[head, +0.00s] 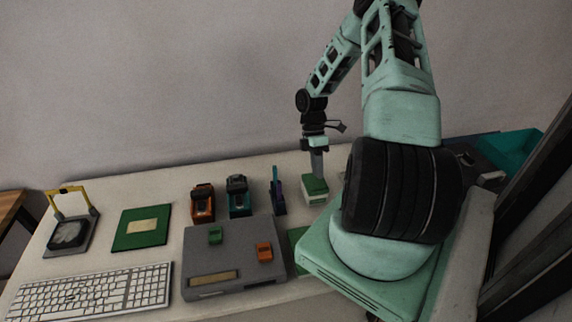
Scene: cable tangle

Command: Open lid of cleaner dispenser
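A small box with a green top and pale sides (314,190) stands near the back of the white table. It may be the cleaner dispenser, but I see no label. Its green top looks level, and I cannot make out a separate lid. My gripper (317,172) points down right over this box, at or just above its top. Whether it touches the box is too small to tell. The fingers look narrow and close together, and I cannot tell whether they are open or shut.
On the table (105,186) are a grey case (222,262), orange (202,203) and teal (238,197) devices, a purple-blue tool (277,192), a green board (141,228), a yellow-handled stand (70,235) and a keyboard (95,291). A teal bin (513,150) is at right. My arm hides the table's right part.

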